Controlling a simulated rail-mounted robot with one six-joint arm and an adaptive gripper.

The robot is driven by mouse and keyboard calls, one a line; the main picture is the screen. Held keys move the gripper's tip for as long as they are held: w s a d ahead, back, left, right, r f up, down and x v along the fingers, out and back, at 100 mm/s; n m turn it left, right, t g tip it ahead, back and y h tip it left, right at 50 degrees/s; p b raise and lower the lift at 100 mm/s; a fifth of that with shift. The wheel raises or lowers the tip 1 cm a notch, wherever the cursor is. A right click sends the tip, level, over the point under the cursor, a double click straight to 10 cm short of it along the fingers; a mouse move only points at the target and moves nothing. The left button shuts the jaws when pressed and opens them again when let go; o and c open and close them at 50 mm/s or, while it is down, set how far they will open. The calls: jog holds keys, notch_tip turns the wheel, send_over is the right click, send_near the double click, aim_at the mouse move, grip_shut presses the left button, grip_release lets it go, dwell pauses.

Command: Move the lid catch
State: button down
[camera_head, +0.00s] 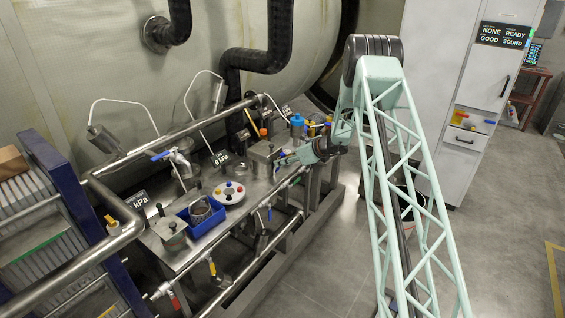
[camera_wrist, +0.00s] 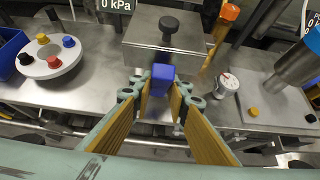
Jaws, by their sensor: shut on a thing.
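A steel box (camera_wrist: 150,50) with a flat lid and a black knob (camera_wrist: 168,24) stands on the bench in the wrist view. A small blue block (camera_wrist: 163,73), which looks like the lid catch, is at the box's front edge. My gripper (camera_wrist: 163,88) is shut on this blue catch, with one finger on each side of it. In the head view my gripper (camera_head: 281,159) is at the front of the box (camera_head: 261,150), and the catch is too small to make out there.
A white round holder (camera_wrist: 50,57) with coloured knobs stands left of the box. An orange-capped tool (camera_wrist: 222,25), a small white cup (camera_wrist: 227,84) and a metal cylinder (camera_wrist: 295,62) stand to the right. Pipes run along the bench front.

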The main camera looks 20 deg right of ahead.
jog(key=c, duration=2.5)
grip_release()
jog(key=shift+o, duration=0.2)
jog(key=shift+s, duration=0.1)
jog(key=v, duration=1.2)
